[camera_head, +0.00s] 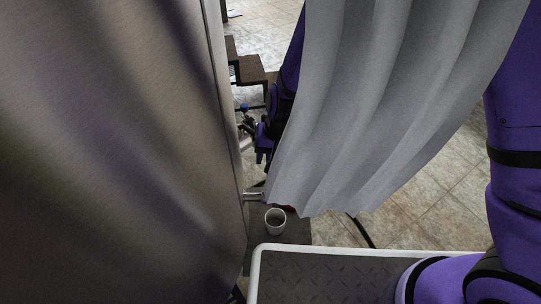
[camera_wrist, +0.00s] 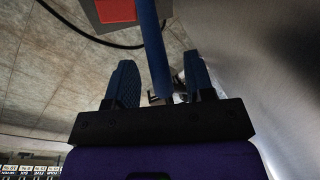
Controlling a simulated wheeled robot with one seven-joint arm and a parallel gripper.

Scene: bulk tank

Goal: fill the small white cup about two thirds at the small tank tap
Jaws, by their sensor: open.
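The small white cup (camera_head: 275,222) stands upright on a dark brown platform, below and a little right of a short metal spout (camera_head: 253,196) on the tank's side. Its inside looks grey; I cannot tell how full it is. My gripper (camera_head: 262,156) is above the spout in the head view, close to the tank wall and partly hidden by a grey curtain. In the wrist view my gripper (camera_wrist: 159,68) is open, with a blue bar (camera_wrist: 153,45) running between its fingers. I cannot tell whether they touch it. No water stream is clearly visible.
The large metal tank (camera_head: 110,150) fills the left of the head view. A grey hanging curtain (camera_head: 390,100) covers much of the middle. A pale-rimmed tray (camera_head: 330,249) is in front. Brown steps (camera_head: 250,68) stand behind. A black hose (camera_wrist: 85,32) curves across the wrist view.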

